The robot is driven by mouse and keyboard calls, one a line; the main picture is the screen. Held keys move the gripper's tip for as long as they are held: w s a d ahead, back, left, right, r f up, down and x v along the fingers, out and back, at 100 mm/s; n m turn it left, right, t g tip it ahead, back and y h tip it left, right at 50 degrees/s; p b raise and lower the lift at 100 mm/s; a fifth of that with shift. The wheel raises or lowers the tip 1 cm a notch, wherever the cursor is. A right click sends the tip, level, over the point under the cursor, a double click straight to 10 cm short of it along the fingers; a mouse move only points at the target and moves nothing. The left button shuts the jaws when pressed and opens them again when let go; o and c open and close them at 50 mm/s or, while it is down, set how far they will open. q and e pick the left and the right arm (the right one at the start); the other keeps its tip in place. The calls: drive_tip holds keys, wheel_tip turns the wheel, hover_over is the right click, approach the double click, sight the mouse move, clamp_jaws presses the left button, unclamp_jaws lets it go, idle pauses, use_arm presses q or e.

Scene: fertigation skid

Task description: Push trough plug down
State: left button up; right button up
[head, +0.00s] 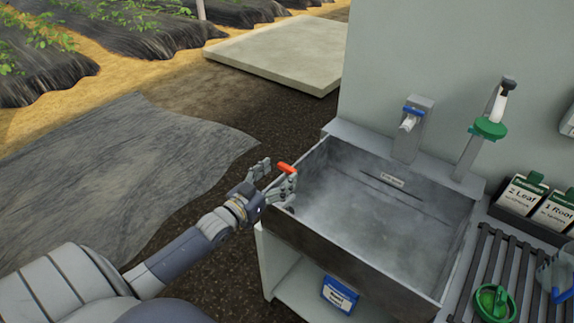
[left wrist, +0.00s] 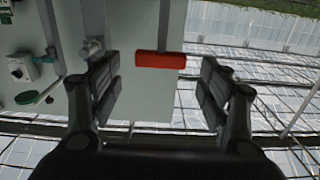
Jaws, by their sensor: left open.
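The grey metal trough (head: 345,262) stands on a white cabinet, with a small label (head: 392,181) inside its back wall. A red-orange bar-shaped handle (head: 286,168) shows at the trough's left rim; I cannot tell for sure that it belongs to the plug. My left gripper (head: 278,172) is open at that rim, its fingers around or just short of the handle. In the left wrist view the red bar (left wrist: 160,60) lies between the open fingers (left wrist: 160,75), with gaps on both sides. No plug is clear on the trough floor. My right gripper is out of view.
A blue-topped dispenser (head: 410,125) and a green-collared tap (head: 488,128) stand behind the trough. A slatted rack (head: 500,262) with a green item (head: 493,301) is at right. A blue-edged sign (head: 340,293) hangs below the front wall. Open ground lies left.

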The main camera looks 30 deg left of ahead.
sight(285, 168)
use_arm(q)
drive_tip(key=w, duration=0.3)
drive_tip(key=shift+w+d, duration=0.1)
drive_tip(key=shift+w, duration=0.7)
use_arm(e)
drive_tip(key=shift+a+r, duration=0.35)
use_arm(q)
drive_tip(key=c, duration=1.5)
wheel_tip(285, 168, down, 5)
drive_tip(key=b, duration=0.3)
drive_tip(key=shift+d+r, duration=0.1)
drive_tip(key=shift+c, duration=0.2)
drive_tip(key=shift+r, duration=0.1)
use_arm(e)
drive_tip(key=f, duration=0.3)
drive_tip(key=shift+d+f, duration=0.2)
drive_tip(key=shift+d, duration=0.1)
use_arm(q)
drive_tip(key=o, duration=1.5)
drive_tip(key=shift+o, duration=0.2)
